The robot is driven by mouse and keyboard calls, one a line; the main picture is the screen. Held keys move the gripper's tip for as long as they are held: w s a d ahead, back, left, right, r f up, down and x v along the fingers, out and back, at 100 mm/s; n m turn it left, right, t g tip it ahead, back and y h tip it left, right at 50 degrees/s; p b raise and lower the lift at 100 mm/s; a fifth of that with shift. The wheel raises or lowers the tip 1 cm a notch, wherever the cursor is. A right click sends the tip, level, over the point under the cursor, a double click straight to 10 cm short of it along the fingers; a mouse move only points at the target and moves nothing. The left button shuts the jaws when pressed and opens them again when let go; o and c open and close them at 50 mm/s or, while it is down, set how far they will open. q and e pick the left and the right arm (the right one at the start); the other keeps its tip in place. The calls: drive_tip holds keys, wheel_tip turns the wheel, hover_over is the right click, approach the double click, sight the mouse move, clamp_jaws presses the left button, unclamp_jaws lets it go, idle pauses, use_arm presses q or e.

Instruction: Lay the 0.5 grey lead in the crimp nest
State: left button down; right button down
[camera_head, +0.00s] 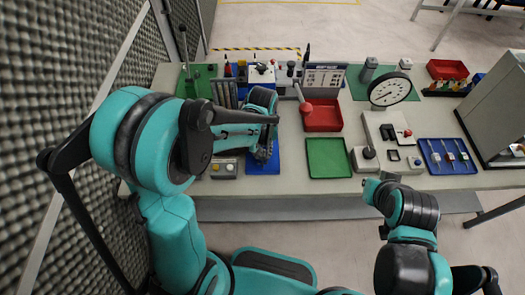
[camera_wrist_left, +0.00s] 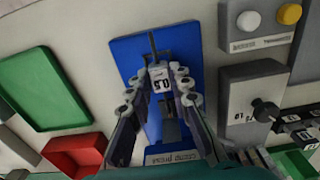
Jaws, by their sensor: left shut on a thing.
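The 0.5 grey lead (camera_wrist_left: 160,77) shows in the left wrist view by its white tag, with a thin dark end reaching up the picture. My left gripper (camera_wrist_left: 158,86) has its fingers closed on either side of the tag. It hangs over the blue base (camera_wrist_left: 123,50) of the crimp press. The press label (camera_wrist_left: 170,158) lies at the bottom of that view. The nest is hidden or too small to make out. In the head view my left gripper (camera_head: 263,150) is above the blue base (camera_head: 262,168), and the lead is hidden. My right gripper cannot be seen.
A green tray (camera_head: 328,158) and a red tray (camera_head: 322,116) stand right of the press. A blue tray (camera_head: 447,156) with several leads lies further right. A grey button box (camera_head: 223,168) sits close left of the blue base. A dial gauge (camera_head: 390,90) stands behind.

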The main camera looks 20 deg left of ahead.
use_arm(q)
drive_tip(key=shift+f+b, duration=0.55)
drive_tip(key=shift+f, duration=0.1)
drive_tip(key=c, duration=1.3)
unclamp_jaws()
wheel_tip(320, 180, up, 12)
drive_tip(key=s+a+m+t+b, duration=0.1)
drive_tip(key=s+a+t, duration=0.1)
drive_tip(key=s, duration=0.3)
drive_tip(key=s+a+m+t+b, duration=0.1)
drive_tip(key=s+a+m+t, duration=0.1)
drive_tip(key=s+t, duration=0.3)
drive_tip(key=shift+s+a+f, duration=0.2)
drive_tip(key=shift+a, duration=0.15)
